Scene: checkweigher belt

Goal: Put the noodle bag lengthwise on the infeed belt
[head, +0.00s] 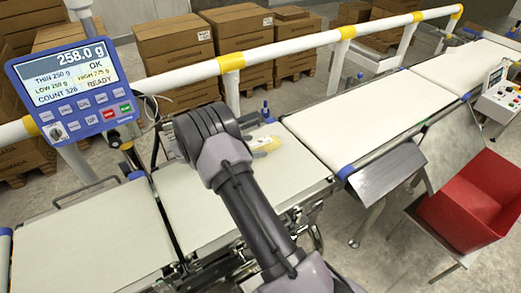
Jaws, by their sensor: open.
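A small pale bag with yellow parts, apparently the noodle bag (264,145), lies near the far right part of the middle cream belt (215,215). My arm covers its left side, and its exact lengthwise direction is hard to tell. Another cream belt section (85,245) lies to the left, and a long one (370,118) runs off to the upper right. I cannot tell from this view which section is the infeed. My arm reaches over the middle belt.
A blue display (78,85) reading 258.0 g and OK stands at the upper left. A white and yellow guard rail (290,48) runs behind the belts. A red bin (480,200) and metal chute (388,170) are at right. Cardboard boxes (175,50) stand behind.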

